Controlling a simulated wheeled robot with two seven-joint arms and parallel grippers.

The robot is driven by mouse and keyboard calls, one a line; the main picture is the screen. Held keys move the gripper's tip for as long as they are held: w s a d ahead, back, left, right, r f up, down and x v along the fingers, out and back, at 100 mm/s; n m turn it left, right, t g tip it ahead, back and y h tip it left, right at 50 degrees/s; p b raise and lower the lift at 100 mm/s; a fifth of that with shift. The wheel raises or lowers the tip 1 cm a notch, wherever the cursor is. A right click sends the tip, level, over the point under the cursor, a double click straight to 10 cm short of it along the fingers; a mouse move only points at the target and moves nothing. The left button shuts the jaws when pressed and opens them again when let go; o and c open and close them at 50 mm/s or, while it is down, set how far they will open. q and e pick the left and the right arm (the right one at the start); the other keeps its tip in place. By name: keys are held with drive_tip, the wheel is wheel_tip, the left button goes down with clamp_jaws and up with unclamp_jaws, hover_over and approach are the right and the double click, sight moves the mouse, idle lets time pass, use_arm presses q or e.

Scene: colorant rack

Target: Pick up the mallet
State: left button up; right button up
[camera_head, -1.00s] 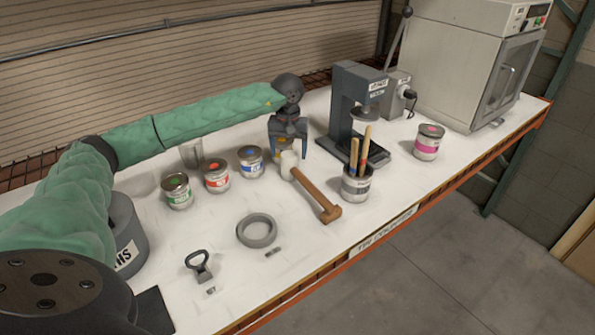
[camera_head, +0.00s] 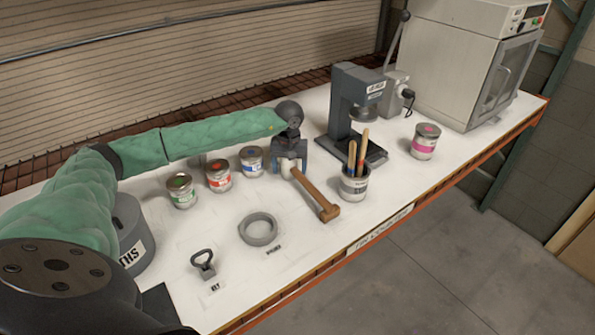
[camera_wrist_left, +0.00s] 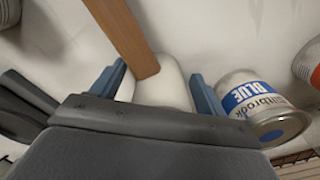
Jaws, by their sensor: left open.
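The mallet (camera_head: 316,194) lies on the white bench, with a brown wooden handle and a pale head. Its handle end points toward the front edge. My left gripper (camera_head: 289,169) is open and low over the pale head. In the left wrist view the pale mallet head (camera_wrist_left: 165,88) sits between the two blue fingers of my left gripper (camera_wrist_left: 160,90), and the wooden handle (camera_wrist_left: 124,35) runs away from it toward the top. The gripper body hides part of the head. I cannot tell whether the fingers touch it. My right gripper is not in view.
A blue-labelled can (camera_head: 251,162) stands just left of the gripper, beside red (camera_head: 219,176) and green (camera_head: 181,190) ones. A grey pot of sticks (camera_head: 354,186) stands close right of the mallet. A dark press (camera_head: 343,110) stands behind right.

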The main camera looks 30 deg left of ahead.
use_arm(q)
drive_tip(key=shift+f, duration=0.1)
drive_tip(key=c, duration=1.1)
drive_tip(key=shift+c, duration=0.3)
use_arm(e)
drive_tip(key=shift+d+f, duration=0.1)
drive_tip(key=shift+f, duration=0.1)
